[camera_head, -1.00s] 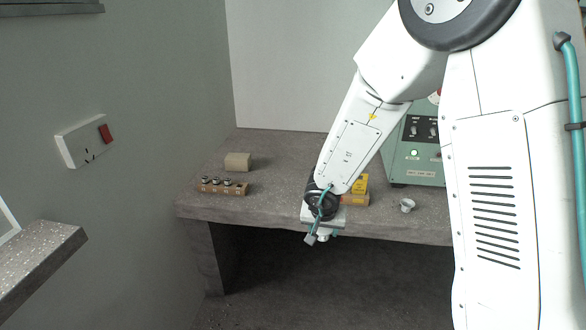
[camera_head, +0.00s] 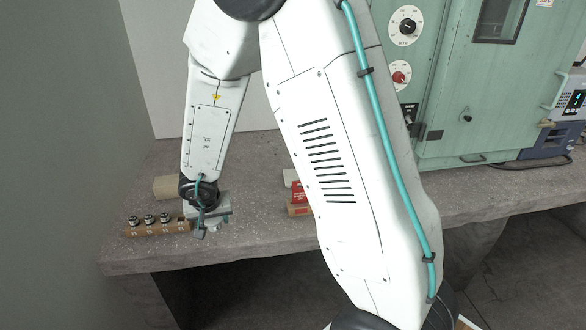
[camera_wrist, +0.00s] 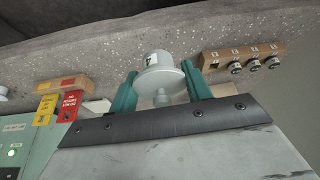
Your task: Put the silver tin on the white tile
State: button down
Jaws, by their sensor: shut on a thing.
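My gripper (camera_head: 214,217) is over the bench's front edge, just right of a wooden rack. In the wrist view its teal fingers (camera_wrist: 160,88) are shut on a pale grey flanged piece (camera_wrist: 158,62) with a stem and a small dark-marked label. The piece is held clear of the bench; in the head view my wrist hides most of it. I cannot tell whether it is the silver tin; no other tin shows.
The wooden rack (camera_head: 158,229) holds three dark-and-silver pieces at its left; its right-end slot looks empty in the wrist view (camera_wrist: 213,67). A beige block (camera_head: 164,187) stands behind it. Bench between is clear.

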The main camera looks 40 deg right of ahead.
aim_at(298, 175)
jog(key=z, duration=0.45)
jog(key=i, duration=0.85)
jog(key=z, duration=0.55)
